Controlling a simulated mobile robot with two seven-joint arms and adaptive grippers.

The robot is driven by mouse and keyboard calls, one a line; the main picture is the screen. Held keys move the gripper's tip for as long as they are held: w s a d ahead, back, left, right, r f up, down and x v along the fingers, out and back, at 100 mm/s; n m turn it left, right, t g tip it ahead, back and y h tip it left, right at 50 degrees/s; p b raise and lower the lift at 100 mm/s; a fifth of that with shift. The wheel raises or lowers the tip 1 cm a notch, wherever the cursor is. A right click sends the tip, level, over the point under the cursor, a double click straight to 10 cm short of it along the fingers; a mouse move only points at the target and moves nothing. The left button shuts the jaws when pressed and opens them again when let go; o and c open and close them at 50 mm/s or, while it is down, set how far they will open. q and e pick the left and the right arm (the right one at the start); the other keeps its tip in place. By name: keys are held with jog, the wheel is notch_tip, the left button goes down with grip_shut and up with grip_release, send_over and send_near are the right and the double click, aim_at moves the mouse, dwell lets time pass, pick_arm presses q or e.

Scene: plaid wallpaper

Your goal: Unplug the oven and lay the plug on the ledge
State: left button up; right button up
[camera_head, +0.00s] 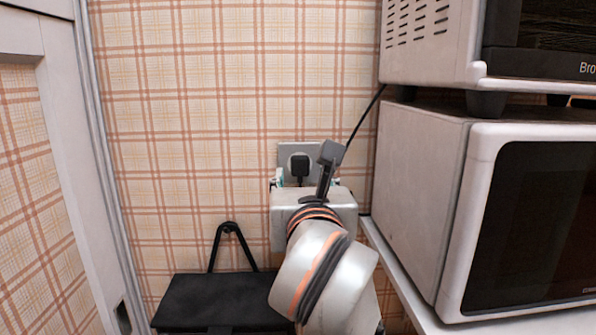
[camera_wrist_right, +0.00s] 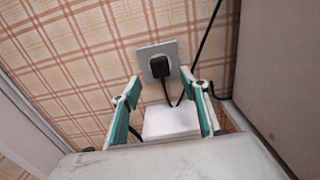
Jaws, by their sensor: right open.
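A black plug (camera_head: 300,168) sits in the pale wall socket (camera_head: 284,150). In the right wrist view the plug (camera_wrist_right: 160,68) is in the socket plate (camera_wrist_right: 146,52), with its black cord looping down and then up. My right gripper (camera_head: 306,181) is in front of and below the socket, its own body hiding part of that area. In the wrist view the right gripper (camera_wrist_right: 160,82) has its teal-padded fingers apart, one on each side below the plug, holding nothing. My left gripper is out of view.
Two appliances stand stacked at the right: a lower oven (camera_head: 420,180) on a white shelf (camera_head: 398,278) and an upper one (camera_head: 430,48). A black cord (camera_head: 362,124) runs behind them. A black box-like thing (camera_head: 215,290) is low at left, beside a pale frame (camera_head: 75,150).

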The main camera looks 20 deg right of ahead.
aim_at(300, 168)
jog(key=x, duration=0.2)
jog(key=b+x, duration=0.1)
jog(key=shift+w+d+f, duration=0.1)
jog(key=shift+w+f, duration=0.15)
jog(key=shift+w, duration=0.15)
jog(key=shift+x, duration=0.9)
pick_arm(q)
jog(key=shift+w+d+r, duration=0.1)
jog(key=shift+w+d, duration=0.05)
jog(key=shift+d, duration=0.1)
pick_arm(e)
jog(key=shift+w+r, duration=0.15)
jog(key=shift+r, duration=0.05)
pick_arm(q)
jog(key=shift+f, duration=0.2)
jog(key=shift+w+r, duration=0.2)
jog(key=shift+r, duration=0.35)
pick_arm(e)
grip_shut()
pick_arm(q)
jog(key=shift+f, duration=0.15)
